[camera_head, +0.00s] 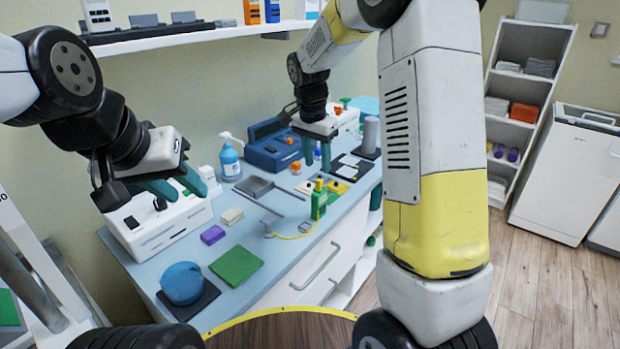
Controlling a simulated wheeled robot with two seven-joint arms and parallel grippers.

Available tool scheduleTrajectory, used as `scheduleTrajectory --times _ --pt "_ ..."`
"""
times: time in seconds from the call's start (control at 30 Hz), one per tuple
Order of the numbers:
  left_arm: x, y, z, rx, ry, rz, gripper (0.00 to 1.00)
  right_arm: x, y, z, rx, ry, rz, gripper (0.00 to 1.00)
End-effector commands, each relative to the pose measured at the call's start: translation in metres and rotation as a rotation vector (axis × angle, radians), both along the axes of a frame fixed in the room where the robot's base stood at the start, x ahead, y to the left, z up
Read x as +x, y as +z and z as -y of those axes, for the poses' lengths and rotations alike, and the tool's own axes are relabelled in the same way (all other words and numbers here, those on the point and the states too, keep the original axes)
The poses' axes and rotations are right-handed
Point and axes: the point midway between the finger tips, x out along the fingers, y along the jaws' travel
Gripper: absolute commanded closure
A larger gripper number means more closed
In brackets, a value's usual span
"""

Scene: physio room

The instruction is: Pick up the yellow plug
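A small yellow piece (306,227), which looks like the yellow plug, lies near the front edge of the blue-grey counter at the end of a thin yellow cable (288,237). It is too small to make out its shape. Just behind it stands a green block with a yellow top (319,199). My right gripper (317,163) points down above the counter, behind the block; its teal fingers are apart and nothing shows between them. My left gripper (190,194) is over the white device at the left, its teal fingers apart and empty.
A shelf (200,37) runs above. My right arm hides part of the right side.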

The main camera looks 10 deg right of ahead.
Motion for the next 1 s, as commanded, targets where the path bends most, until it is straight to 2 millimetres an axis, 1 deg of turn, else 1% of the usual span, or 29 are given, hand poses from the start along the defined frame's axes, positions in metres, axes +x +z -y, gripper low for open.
scheduleTrajectory --times 0.3,0.4,0.5,0.67,0.7,0.77,0.8,0.9,1.0 --pt "0.0 0.0 0.0 0.0 0.0 0.0 0.64 0.003 -0.045 0.004 0.0 0.001 -0.004 0.6" --pt "0.0 0.0 0.0 0.0 0.0 0.0 0.64 0.004 -0.054 0.005 0.0 0.002 -0.002 0.6" --pt "0.0 0.0 0.0 0.0 0.0 0.0 0.64 0.005 -0.058 0.006 0.001 0.002 0.0 0.6" --pt "0.0 0.0 0.0 0.0 0.0 0.0 0.64 0.005 -0.057 0.005 0.001 0.002 0.001 0.6" --pt "0.0 0.0 0.0 0.0 0.0 0.0 0.64 0.005 -0.057 0.005 0.001 0.002 0.001 0.64" --pt "0.0 0.0 0.0 0.0 0.0 0.0 0.64 0.005 -0.057 0.005 0.002 0.002 0.0 0.76" --pt "0.0 0.0 0.0 0.0 0.0 0.0 0.64 0.005 -0.057 0.005 0.002 0.002 0.0 0.84" --pt "0.0 0.0 0.0 0.0 0.0 0.0 0.64 0.005 -0.057 0.005 0.002 0.002 0.0 1.0" --pt "0.0 0.0 0.0 0.0 0.0 0.0 0.64 0.005 -0.057 0.005 0.002 0.002 0.0 1.0"
